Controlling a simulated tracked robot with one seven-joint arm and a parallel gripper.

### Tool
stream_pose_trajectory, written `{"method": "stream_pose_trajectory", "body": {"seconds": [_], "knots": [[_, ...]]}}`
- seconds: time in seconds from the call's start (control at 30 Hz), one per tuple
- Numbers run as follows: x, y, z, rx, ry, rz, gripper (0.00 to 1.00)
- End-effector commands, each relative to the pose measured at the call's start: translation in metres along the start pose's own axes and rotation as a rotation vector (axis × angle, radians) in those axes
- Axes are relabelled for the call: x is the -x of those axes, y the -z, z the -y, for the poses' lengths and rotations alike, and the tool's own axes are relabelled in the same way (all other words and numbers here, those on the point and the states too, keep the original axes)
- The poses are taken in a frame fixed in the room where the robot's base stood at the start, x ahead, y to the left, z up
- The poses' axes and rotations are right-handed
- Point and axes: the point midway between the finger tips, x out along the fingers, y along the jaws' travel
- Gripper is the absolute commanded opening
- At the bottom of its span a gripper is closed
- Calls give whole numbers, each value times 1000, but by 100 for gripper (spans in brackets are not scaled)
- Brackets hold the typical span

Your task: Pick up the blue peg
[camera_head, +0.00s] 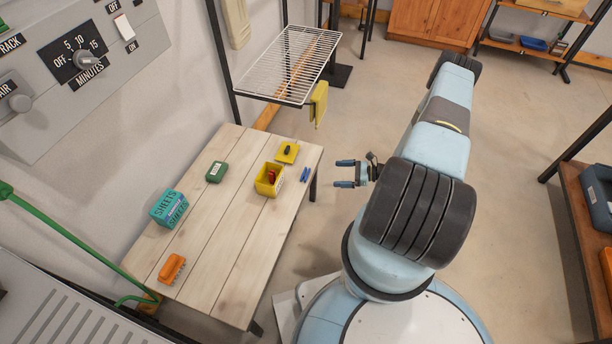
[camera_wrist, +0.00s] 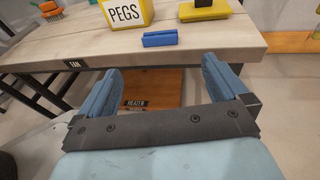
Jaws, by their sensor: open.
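The blue peg (camera_head: 305,174) lies on the wooden table (camera_head: 215,235), close to its right edge. In the wrist view the blue peg (camera_wrist: 160,39) lies flat near the table's front edge, ahead of the gap between my fingers. My gripper (camera_head: 345,173) is off the table, to the right of the peg and apart from it. In the wrist view my gripper (camera_wrist: 162,82) has its two blue fingers spread wide with nothing between them.
A yellow box (camera_head: 267,187) marked PEGS in the wrist view stands beside the peg. A yellow block (camera_head: 287,158) with a dark top sits behind. A green item (camera_head: 217,172), a teal box (camera_head: 169,209) and an orange item (camera_head: 171,268) lie farther left. A wire rack (camera_head: 290,65) stands beyond the table.

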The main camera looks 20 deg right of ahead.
Motion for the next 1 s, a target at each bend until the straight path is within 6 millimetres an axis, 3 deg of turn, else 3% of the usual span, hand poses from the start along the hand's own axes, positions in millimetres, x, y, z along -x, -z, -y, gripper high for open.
{"method": "stream_pose_trajectory", "body": {"seconds": [0.4,0.77,1.0], "knots": [[-67,0,-1,0,-3,1,100],[-88,0,-1,0,-3,0,100],[-118,-2,-1,0,-4,0,100]]}}
